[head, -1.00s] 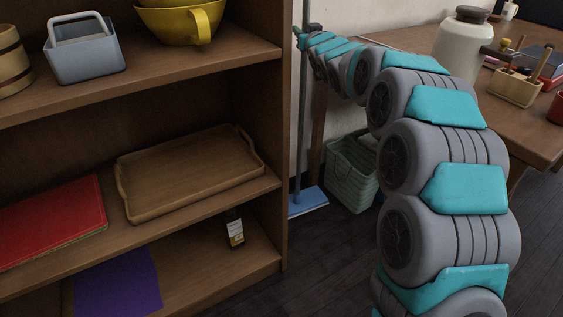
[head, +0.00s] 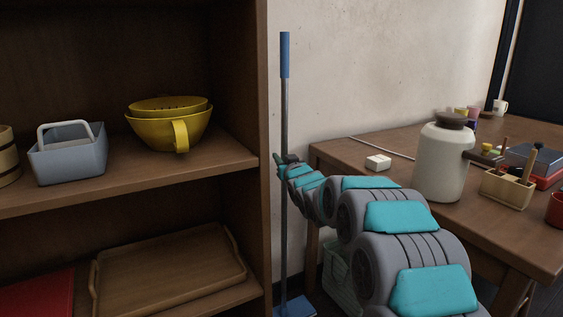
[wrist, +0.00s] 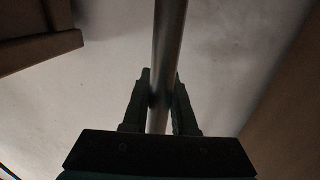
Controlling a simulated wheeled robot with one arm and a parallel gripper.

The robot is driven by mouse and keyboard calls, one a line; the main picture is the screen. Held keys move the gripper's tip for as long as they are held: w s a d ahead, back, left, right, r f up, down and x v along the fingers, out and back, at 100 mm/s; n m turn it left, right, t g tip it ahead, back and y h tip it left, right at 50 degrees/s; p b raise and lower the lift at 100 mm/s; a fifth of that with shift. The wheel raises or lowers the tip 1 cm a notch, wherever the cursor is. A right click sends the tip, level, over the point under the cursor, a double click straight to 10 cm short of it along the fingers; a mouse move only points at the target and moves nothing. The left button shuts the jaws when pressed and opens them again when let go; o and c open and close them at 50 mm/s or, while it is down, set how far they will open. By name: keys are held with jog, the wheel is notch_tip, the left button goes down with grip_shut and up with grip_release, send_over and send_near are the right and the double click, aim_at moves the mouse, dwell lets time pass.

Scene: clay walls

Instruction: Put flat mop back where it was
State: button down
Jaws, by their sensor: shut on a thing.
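The flat mop (head: 285,110) stands upright between the shelf unit and the table, near the pale wall. It has a grey pole with a blue grip at the top and a blue flat head (head: 296,307) low down, cut by the picture's lower edge. My gripper (head: 284,160) is shut on the pole at about mid-height. In the wrist view the pole (wrist: 168,45) runs between the two fingers of my gripper (wrist: 161,92). Whether the head touches the floor is hard to tell.
The shelf unit (head: 262,215) is close on the left, holding a yellow bowl (head: 150,128), a grey caddy (head: 70,160) and a wooden tray (head: 170,265). The table (head: 390,160) is on the right, with a jar (head: 440,165). A green basket (head: 338,285) sits below the table.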

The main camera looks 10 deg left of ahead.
jog(key=shift+f, duration=0.4)
jog(key=c, duration=0.7)
grip_release()
jog(key=v, duration=1.2)
